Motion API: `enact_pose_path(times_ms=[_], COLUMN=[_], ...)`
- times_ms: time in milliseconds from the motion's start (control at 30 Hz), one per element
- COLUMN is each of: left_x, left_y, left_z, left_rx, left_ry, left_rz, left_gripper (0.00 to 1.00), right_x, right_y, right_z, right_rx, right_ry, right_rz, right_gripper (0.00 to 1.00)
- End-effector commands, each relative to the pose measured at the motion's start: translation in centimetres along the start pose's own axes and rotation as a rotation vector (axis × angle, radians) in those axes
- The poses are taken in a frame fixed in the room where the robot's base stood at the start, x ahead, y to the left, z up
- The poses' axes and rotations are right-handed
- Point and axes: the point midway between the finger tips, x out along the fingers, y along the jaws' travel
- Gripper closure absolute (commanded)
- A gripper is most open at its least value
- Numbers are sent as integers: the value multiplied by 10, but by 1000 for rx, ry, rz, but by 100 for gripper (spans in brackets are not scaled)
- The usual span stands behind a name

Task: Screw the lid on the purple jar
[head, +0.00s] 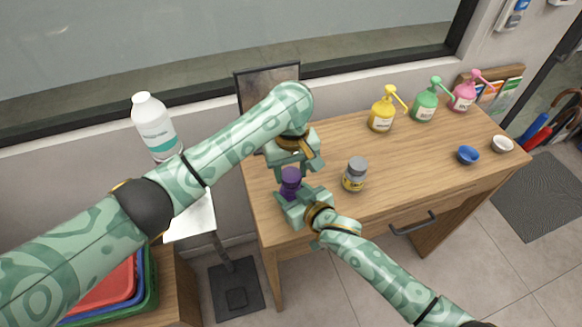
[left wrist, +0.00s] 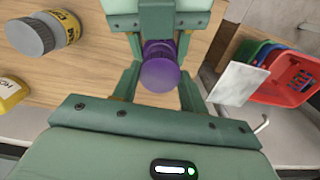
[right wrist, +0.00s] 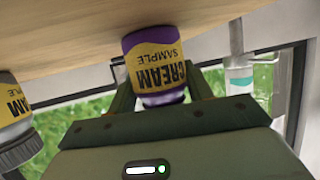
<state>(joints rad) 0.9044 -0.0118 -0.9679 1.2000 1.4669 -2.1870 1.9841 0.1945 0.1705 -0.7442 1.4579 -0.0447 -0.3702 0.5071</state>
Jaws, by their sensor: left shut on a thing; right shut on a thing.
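The purple jar (right wrist: 155,60), with a yellow "CREAM SAMPLE" label, is upright at the wooden counter's left part. My right gripper (head: 296,196) is shut on it from the front; its fingers flank the jar in the right wrist view. A round purple lid (left wrist: 160,76) is between the fingers of my left gripper (left wrist: 160,88), which is shut on it from the back. In the head view the lid (head: 291,174) is directly above my right gripper, in line with the jar. I cannot tell how the lid meets the jar's rim.
A grey-lidded jar (head: 355,175) with a yellow label stands just right of my grippers. Yellow (head: 383,113), green (head: 425,107) and pink (head: 464,97) pump bottles line the back. Blue (head: 468,155) and white (head: 502,144) bowls sit at right. The counter's middle is clear.

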Motion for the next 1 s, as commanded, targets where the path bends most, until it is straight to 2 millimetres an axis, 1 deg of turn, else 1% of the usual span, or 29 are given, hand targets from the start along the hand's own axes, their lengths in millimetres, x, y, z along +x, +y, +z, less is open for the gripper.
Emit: enact_pose_path(times_ms=[200,733,1000], left_x=[11,12,17], left_y=[0,0,0], left_z=[0,0,0], left_rx=[2,2,1], left_ry=[0,1,0], left_rz=[0,0,0], left_gripper=[78,78,78], right_x=[0,0,0], right_y=[0,0,0], right_z=[0,1,1], right_rx=[0,0,0], right_ry=[-1,-1,-1], right_rz=[0,0,0], right_gripper=[90,90,90])
